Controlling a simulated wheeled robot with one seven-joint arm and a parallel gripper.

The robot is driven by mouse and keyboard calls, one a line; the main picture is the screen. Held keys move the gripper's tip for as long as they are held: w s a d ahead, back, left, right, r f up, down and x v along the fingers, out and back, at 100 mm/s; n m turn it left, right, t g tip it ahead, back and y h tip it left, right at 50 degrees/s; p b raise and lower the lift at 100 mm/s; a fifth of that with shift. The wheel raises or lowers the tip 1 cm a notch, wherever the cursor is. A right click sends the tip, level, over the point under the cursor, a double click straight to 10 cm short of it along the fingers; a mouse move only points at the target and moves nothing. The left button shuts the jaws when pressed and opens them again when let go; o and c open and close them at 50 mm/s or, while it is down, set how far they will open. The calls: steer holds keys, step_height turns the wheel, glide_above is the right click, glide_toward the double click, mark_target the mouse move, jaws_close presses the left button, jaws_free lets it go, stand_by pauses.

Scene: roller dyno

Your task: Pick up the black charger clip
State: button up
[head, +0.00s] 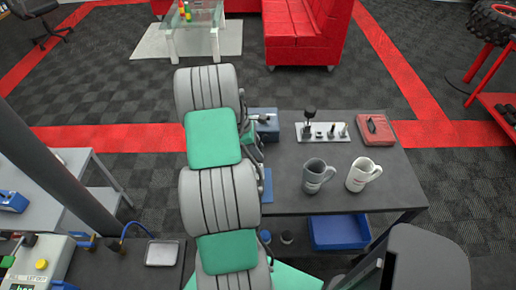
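I cannot make out the black charger clip for certain. A pale machine with a yellow button (40,262), possibly the charger, stands at the lower left and is cut off by the picture edge. A small dark piece (113,245) lies to its right beside a thin blue cable, too small to identify. My grey and green arm fills the middle of the view and hides what is behind it. I do not see my gripper or its fingers.
A dark workbench (400,190) on the right holds a grey mug (317,176), a white mug (362,174), a red case (375,130) and a panel with levers (323,132). A blue bin (338,232) sits below. A small tray (162,253) lies lower left.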

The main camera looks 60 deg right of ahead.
jaws_close()
stand_by(1.3)
